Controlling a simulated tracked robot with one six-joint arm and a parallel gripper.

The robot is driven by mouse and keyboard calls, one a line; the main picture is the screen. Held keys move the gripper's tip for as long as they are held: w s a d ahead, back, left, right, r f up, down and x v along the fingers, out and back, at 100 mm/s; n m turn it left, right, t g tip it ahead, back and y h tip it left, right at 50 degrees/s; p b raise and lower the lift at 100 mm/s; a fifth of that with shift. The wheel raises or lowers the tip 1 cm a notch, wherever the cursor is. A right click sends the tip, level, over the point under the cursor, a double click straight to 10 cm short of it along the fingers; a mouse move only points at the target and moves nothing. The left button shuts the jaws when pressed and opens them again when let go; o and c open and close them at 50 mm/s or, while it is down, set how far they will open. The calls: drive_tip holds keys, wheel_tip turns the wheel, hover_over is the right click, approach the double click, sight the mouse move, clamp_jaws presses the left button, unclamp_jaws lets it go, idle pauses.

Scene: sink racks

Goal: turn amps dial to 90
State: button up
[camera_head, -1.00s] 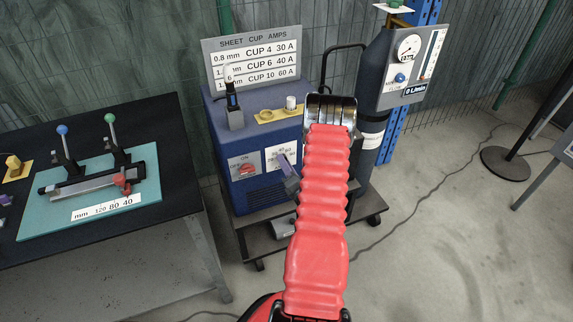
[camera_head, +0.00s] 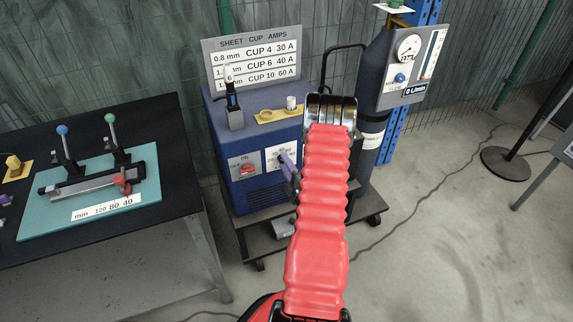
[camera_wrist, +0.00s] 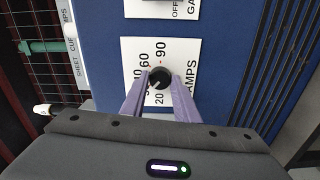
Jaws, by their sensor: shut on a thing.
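The amps dial (camera_wrist: 160,77) is a small black knob on a white plate (camera_wrist: 153,50) marked AMPS, with numbers around it including 20, 60 and 90. A light pointer mark shows on the dial, but I cannot surely tell which number it points to. My gripper (camera_wrist: 160,82) has its two purple fingers on either side of the dial, shut on it. In the head view my gripper (camera_head: 288,165) is at the amps plate (camera_head: 272,158) on the front of the blue welding machine (camera_head: 265,200). The dial itself is hidden there.
A red on/off gas switch (camera_head: 246,169) sits just left of the amps plate. A gas cylinder (camera_head: 375,95) stands right of the machine. A dark workbench (camera_head: 165,190) is at left.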

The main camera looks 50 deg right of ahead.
drive_tip(key=m, duration=2.7)
drive_tip(key=shift+s+d+f+m, duration=0.15)
drive_tip(key=shift+s+d+m, duration=0.1)
drive_tip(key=shift+m, duration=0.15)
drive_tip(key=o, duration=0.8)
drive_tip(key=shift+c, duration=0.2)
drive_tip(key=o, duration=0.3)
drive_tip(key=shift+w+a, duration=0.1)
drive_tip(key=shift+a, duration=0.1)
drive_tip(key=v, duration=1.3)
drive_tip(key=shift+s, duration=0.35)
drive_tip(key=shift+a, duration=0.1)
